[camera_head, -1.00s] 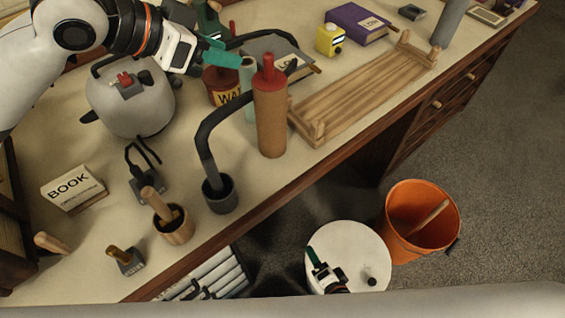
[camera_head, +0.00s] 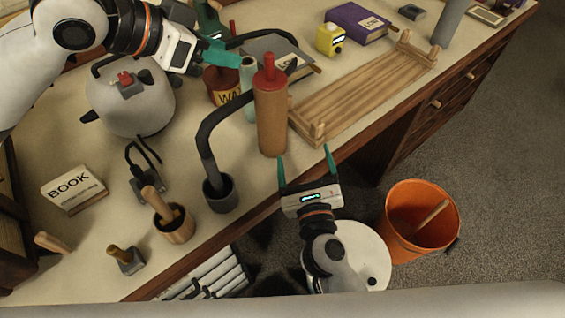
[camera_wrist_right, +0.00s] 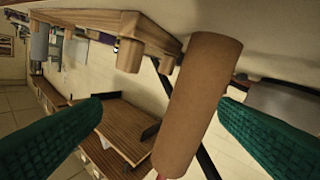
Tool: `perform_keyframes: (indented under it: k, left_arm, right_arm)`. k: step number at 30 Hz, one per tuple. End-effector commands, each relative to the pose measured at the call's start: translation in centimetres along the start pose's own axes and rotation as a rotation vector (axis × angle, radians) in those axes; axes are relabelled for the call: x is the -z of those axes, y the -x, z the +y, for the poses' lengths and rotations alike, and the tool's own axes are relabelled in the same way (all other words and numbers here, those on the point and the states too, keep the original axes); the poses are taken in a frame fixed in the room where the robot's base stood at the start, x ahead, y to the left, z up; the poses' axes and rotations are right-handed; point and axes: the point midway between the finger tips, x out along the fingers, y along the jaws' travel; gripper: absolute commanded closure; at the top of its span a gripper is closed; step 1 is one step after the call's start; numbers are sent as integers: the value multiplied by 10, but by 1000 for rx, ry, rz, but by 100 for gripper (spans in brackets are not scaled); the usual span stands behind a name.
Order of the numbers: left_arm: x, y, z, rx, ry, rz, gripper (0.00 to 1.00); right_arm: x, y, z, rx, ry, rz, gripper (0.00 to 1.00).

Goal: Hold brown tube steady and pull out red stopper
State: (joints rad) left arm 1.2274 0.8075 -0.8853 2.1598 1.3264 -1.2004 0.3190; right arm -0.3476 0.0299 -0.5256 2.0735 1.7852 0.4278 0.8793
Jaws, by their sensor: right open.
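The brown tube (camera_head: 272,125) stands upright on the bench near its front edge, with the red stopper (camera_head: 268,72) in its top. My right gripper (camera_head: 305,158) is open and empty at the bench's front edge, low and to the right of the tube. In the right wrist view the tube (camera_wrist_right: 198,105) shows between the two teal fingers, closer to the right one, apart from both. A bit of red shows at its lower end. My left gripper (camera_head: 225,58) is up and left of the stopper, apart from it; its finger gap is not clear.
A black curved lamp-like arm (camera_head: 208,140) stands close left of the tube. A pale green cylinder (camera_head: 248,75) is just behind it. A wooden rack (camera_head: 365,95) lies to the right. An orange bucket (camera_head: 400,215) and a white round stool (camera_head: 370,250) stand on the floor.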

Motion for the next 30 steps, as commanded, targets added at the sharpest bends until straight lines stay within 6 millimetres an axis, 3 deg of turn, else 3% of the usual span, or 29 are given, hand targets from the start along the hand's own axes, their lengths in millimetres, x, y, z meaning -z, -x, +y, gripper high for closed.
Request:
perform_keyframes:
  k: [3, 10, 24, 30]
  left_arm:
    - [0, 0, 0, 0, 0, 0, 64]
    - [0, 0, 0, 0, 0, 0, 64]
    - [0, 0, 0, 0, 0, 0, 64]
    - [0, 0, 0, 0, 0, 0, 64]
  right_arm:
    - [18, 6, -26, 48, -186, -2, 17]
    - [28, 1, -42, 79, -293, -8, 17]
    - [29, -82, -48, 78, -287, -8, 17]
    - [28, -104, -49, 78, -286, -9, 17]
